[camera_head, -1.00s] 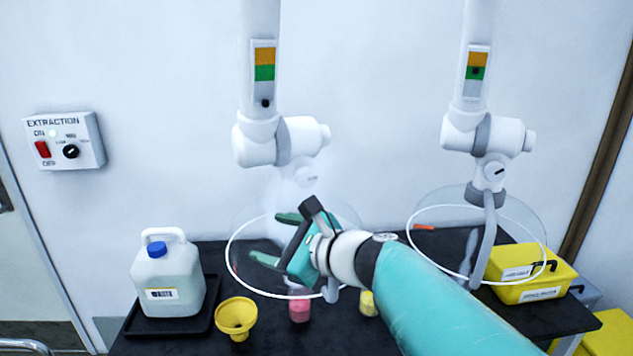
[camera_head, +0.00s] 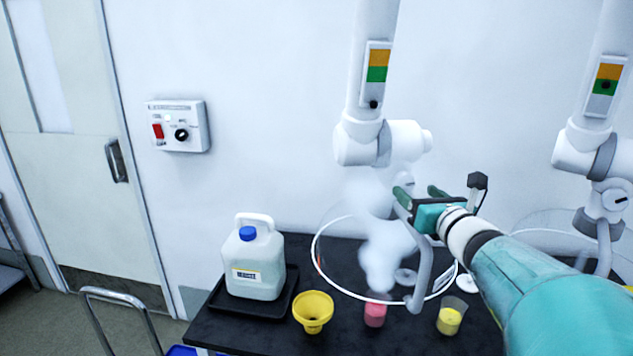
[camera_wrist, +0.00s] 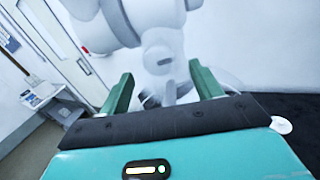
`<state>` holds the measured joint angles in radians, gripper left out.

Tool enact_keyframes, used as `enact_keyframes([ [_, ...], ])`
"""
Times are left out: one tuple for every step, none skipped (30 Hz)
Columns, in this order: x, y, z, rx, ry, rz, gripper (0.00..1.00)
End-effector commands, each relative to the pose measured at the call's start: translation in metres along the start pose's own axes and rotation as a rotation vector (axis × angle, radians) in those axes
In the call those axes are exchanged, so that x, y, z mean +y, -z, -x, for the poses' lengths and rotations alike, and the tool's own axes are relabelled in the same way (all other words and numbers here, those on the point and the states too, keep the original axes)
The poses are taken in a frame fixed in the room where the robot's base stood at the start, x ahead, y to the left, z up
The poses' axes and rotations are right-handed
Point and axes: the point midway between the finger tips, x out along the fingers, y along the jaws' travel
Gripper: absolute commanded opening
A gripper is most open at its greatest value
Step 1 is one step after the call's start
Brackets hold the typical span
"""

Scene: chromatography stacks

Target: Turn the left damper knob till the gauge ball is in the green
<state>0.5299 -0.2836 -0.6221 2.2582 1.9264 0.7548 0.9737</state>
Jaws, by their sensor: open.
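The left extraction arm (camera_head: 362,140) hangs from above, with a gauge (camera_head: 377,72) banded orange, green and grey. Its black ball (camera_head: 374,104) sits at the bottom, below the green. The left damper knob is veiled by white vapour and my gripper in the head view. In the wrist view what looks like the knob (camera_wrist: 158,58) shows as a pale round part beyond and between the fingertips. My gripper (camera_head: 419,193) is open and empty, just below and right of the left arm's joint. Its two green fingers also show in the wrist view (camera_wrist: 163,84), apart from the knob.
White vapour (camera_head: 385,250) rises over the black bench (camera_head: 270,335). A clear hood with a white rim (camera_head: 318,235) hangs under the arm. A jug (camera_head: 255,265), yellow funnel (camera_head: 313,309) and two beakers stand below. The right extraction arm (camera_head: 590,140) hangs at right; its ball is in green.

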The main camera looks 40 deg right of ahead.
Motion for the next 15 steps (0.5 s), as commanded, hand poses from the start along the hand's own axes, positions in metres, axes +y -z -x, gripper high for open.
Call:
enact_keyframes([
  [0.001, 0.002, -0.01, 0.004, -0.002, 0.001, 0.64],
  [0.001, 0.002, -0.015, 0.004, -0.003, 0.002, 0.64],
  [0.002, 0.001, -0.021, 0.003, -0.002, 0.001, 0.64],
  [0.002, 0.002, -0.025, 0.004, -0.002, 0.001, 0.64],
  [0.002, 0.002, -0.029, 0.004, -0.002, 0.001, 0.64],
  [0.002, 0.001, -0.033, 0.002, -0.002, 0.0, 0.64],
  [0.002, 0.001, -0.035, 0.002, -0.002, 0.001, 0.64],
  [0.002, 0.001, -0.037, 0.002, -0.002, 0.001, 0.64],
  [0.002, 0.001, -0.039, 0.002, -0.002, 0.001, 0.64],
  [0.002, 0.001, -0.04, 0.002, -0.002, 0.001, 0.64],
  [0.002, 0.001, -0.041, 0.002, -0.002, 0.0, 0.64],
  [0.002, 0.001, -0.041, 0.001, -0.002, 0.0, 0.64],
  [0.002, 0.001, -0.042, 0.001, -0.002, 0.0, 0.64],
  [0.002, 0.001, -0.042, 0.001, -0.001, 0.0, 0.64],
  [0.002, 0.001, -0.041, 0.001, -0.001, 0.0, 0.64],
])
